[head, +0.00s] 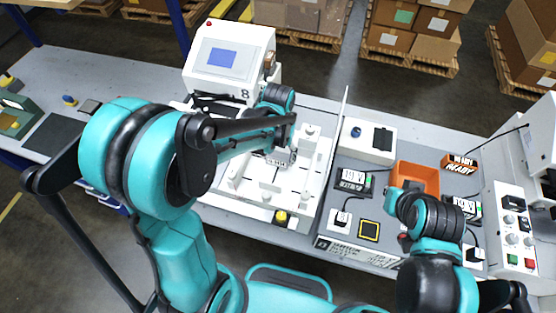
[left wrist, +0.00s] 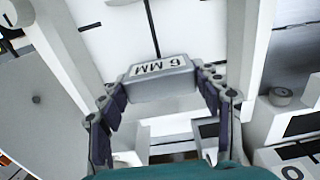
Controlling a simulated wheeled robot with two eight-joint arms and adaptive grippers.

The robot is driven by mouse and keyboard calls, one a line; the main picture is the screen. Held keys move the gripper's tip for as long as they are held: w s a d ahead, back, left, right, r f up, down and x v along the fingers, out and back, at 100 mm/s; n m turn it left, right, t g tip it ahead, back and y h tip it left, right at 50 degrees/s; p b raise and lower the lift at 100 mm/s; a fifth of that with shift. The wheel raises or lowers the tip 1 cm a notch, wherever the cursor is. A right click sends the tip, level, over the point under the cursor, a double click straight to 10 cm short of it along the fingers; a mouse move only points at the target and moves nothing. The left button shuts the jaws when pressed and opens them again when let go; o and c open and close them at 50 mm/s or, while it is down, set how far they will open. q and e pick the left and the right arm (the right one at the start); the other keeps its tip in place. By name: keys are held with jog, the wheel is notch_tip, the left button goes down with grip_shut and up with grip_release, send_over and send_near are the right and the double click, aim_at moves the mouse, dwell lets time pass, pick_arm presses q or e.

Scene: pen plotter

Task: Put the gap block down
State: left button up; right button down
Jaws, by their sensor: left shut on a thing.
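The gap block is a small grey metal block marked "6 MM" (left wrist: 160,82) in the left wrist view. My left gripper (left wrist: 160,92) is shut on it, one finger at each end. In the head view the block (head: 281,158) shows small below my left gripper (head: 280,150), over the white plotter bed (head: 240,203). Whether the block touches the bed I cannot tell. My right arm is over the right side of the bench; its gripper (head: 400,203) is mostly hidden by its own wrist, and its fingers cannot be made out.
A white machine with a blue screen (head: 222,58) stands behind the bed. A thin upright panel (head: 334,150) divides the bed from the right side. There, an orange bin (head: 418,176), a white box (head: 367,142) and a button panel (head: 514,230) stand. A yellow-topped knob (head: 281,217) sits at the bed's front.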

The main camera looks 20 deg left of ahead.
pick_arm(q)
notch_tip(320, 180, down, 2)
jog(key=shift+f, duration=0.2)
jog(key=o, duration=0.9)
jog(key=shift+f+b, duration=0.2)
jog(key=shift+b, duration=0.2)
jog(key=o, duration=0.4)
jog(key=shift+r, duration=0.1)
